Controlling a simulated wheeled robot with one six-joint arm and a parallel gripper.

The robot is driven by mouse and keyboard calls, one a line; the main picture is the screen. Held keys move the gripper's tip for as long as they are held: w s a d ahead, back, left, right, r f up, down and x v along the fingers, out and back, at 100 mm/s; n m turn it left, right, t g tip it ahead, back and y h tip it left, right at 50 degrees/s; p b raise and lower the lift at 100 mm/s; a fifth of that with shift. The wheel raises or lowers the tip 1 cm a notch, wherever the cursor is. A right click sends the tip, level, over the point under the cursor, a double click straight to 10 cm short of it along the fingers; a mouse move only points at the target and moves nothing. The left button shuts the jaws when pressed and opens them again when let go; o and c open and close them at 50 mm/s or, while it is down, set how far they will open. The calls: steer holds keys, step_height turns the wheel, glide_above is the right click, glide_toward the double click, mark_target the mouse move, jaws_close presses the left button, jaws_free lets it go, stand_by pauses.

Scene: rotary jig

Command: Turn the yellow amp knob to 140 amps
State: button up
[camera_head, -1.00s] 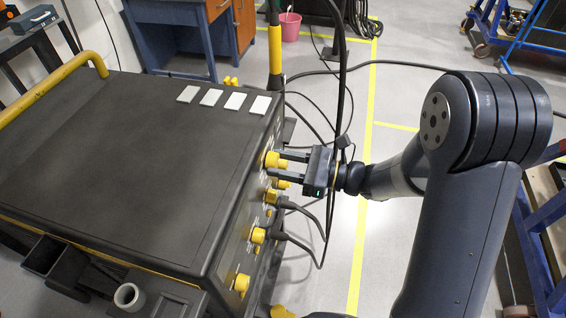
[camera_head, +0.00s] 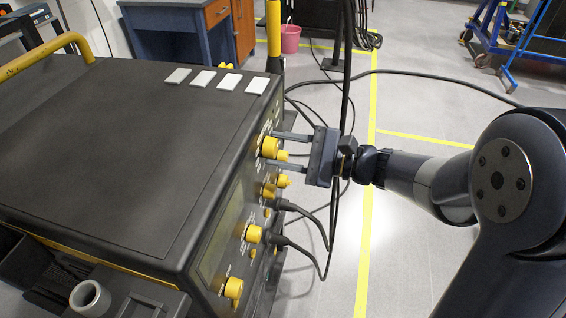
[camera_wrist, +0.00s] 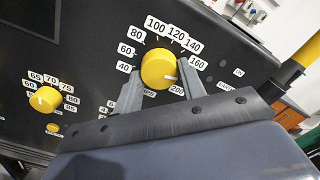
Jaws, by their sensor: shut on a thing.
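The yellow amp knob (camera_head: 269,147) is on the front panel of the black machine (camera_head: 120,150), near its far end. In the wrist view the amp knob (camera_wrist: 157,66) sits inside a dial numbered from about 40 to 200. A white mark on its face points to the lower right, toward the stretch between 160 and 200; the exact reading is unclear. My gripper (camera_head: 273,151) is shut on the knob. In the wrist view one finger of my gripper (camera_wrist: 160,72) is on each side, and the fingers hide some lower labels.
Another yellow knob (camera_wrist: 45,99), with a dial around 65 to 85, is left of it in the wrist view. Black cables (camera_head: 305,213) plug into the panel below my gripper. A yellow post (camera_head: 273,35) stands behind the machine.

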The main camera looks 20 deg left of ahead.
steer(key=n+b, duration=0.3)
steer(key=b, duration=0.2)
steer(key=n+b, duration=0.2)
steer(key=shift+f+n, duration=0.3)
steer(key=n+b, duration=0.2)
steer(key=b, duration=0.1)
steer(key=shift+r+n+b, duration=0.15)
steer(key=shift+n+b, duration=0.15)
steer(key=shift+b, duration=0.05)
steer(key=shift+r+n+b, duration=0.1)
steer(key=shift+n+b, duration=0.3)
steer(key=shift+b, duration=0.15)
steer(key=shift+r, duration=0.1)
steer(key=o, duration=1)
steer(key=shift+c, duration=0.2)
steer(key=w+d+p, duration=0.1)
steer(key=d+p, duration=0.1)
steer(key=d, duration=0.8)
steer(key=shift+d, duration=0.35)
